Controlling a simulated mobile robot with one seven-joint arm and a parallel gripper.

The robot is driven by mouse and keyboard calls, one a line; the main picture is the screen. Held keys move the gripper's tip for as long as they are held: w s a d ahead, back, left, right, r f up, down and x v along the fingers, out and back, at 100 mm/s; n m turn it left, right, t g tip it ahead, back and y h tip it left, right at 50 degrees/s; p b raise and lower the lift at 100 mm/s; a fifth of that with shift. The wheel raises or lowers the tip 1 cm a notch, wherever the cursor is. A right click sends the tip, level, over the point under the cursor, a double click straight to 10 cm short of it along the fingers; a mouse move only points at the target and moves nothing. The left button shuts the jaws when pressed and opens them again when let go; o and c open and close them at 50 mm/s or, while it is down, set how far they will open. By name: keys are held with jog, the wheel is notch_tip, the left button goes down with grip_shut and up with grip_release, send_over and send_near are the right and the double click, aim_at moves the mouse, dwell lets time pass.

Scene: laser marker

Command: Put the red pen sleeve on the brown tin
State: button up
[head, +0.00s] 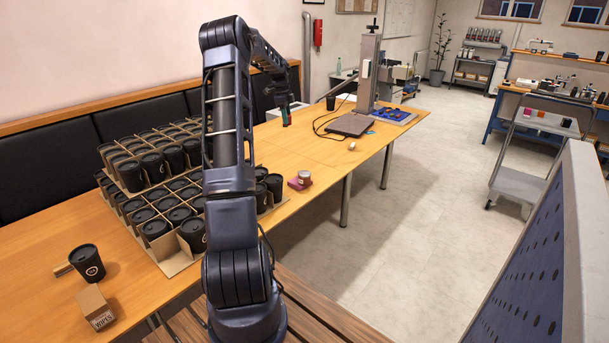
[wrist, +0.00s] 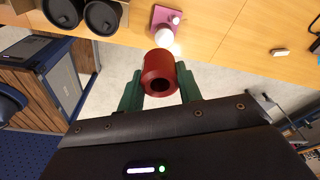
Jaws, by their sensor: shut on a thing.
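The red pen sleeve (wrist: 160,75) is a short red tube with a dark round hole, held between the green fingers of my gripper (wrist: 160,92) in the wrist view. In the head view my gripper (head: 286,118) is above the table, and the sleeve is too small to make out. A small round tin with a pale top (head: 304,176), which looks like the brown tin, stands at the table's front edge by a pink pad. In the wrist view its bright top (wrist: 165,34) shows just beyond the sleeve; its brown side is hard to see there.
Stacked trays of black lidded cups (head: 165,180) fill the table left of the tin. A small white item (head: 351,146) lies to its right, near a grey plate (head: 350,125) and the laser marker's column (head: 369,70). Some bare tabletop (head: 300,150) lies between.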

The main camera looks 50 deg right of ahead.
jog(key=m, duration=0.1)
send_over(306, 173)
jog(key=f, duration=2)
jog(key=shift+w+a, duration=0.15)
jog(key=shift+w, duration=0.2)
jog(key=shift+f, duration=2.5)
jog(key=shift+f, duration=0.15)
jog(key=o, duration=1)
